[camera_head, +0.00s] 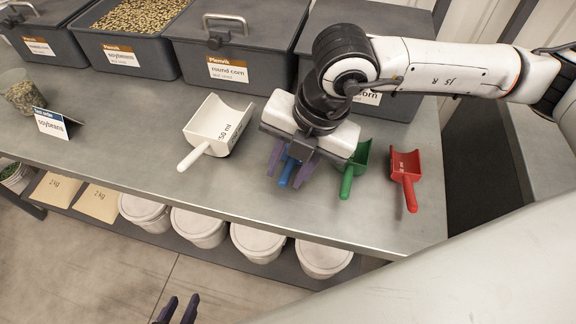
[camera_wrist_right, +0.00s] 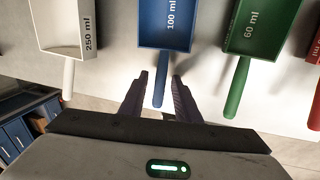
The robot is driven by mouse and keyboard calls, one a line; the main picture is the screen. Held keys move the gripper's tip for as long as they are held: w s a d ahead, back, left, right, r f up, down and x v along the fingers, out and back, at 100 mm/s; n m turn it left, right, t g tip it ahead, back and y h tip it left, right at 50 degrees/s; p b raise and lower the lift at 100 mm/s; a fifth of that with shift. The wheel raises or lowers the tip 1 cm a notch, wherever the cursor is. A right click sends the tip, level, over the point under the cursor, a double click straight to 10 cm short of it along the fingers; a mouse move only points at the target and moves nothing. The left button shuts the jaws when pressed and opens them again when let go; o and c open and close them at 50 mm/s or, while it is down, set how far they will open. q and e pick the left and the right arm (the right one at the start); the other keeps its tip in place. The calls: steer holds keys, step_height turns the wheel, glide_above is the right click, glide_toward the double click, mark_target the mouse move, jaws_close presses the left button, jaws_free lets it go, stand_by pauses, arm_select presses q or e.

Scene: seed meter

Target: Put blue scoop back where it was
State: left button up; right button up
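The blue scoop, marked 100 ml, lies on the table between the white and green scoops. Its bowl (camera_wrist_right: 168,24) shows in the right wrist view; in the head view only its handle (camera_head: 287,172) shows, the rest hidden under my right arm. My right gripper (camera_head: 291,172) is over the scoop with its fingers on either side of the handle. In the right wrist view my right gripper (camera_wrist_right: 159,84) is open, with gaps beside the handle. My left gripper (camera_head: 180,303) is at the bottom of the head view, fingers apart and empty, in front of the table.
The white scoop (camera_head: 219,124) lies left of the blue one; the green scoop (camera_head: 352,168) and red scoop (camera_head: 406,174) lie right. Grey bins (camera_head: 222,55) line the back. A soybeans card (camera_head: 51,124) and clear cup (camera_head: 20,94) stand left. The table (camera_head: 130,140) is clear between.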

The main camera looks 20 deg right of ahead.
steer(key=shift+d+r, duration=0.1)
steer(key=shift+r, duration=0.5)
steer(key=v, duration=1.1)
stand_by(0.8)
